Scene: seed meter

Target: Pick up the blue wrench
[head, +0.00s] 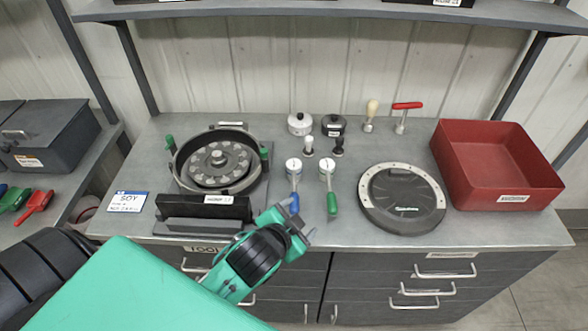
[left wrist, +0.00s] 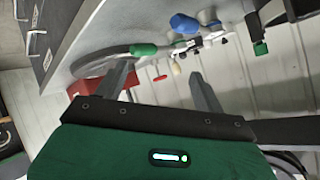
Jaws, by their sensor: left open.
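The blue wrench (head: 295,203) lies on the grey bench near its front edge, with a white round head at the back and a blue handle toward me. A similar green-handled wrench (head: 332,204) lies just to its right. My left gripper (head: 299,222) is open and empty, close to the front end of the blue handle. In the left wrist view, the blue handle (left wrist: 185,23) and the green handle (left wrist: 143,50) show beyond the open fingers of my left gripper (left wrist: 160,78). I cannot tell its exact height above the bench. My right gripper is not in view.
A round seed meter housing (head: 218,160) and a black block (head: 203,208) stand left. A dark round disc cover (head: 402,198) lies right, beside a red bin (head: 495,165). Small knobs and a red T-handle (head: 405,107) stand behind. Drawers are below the bench edge.

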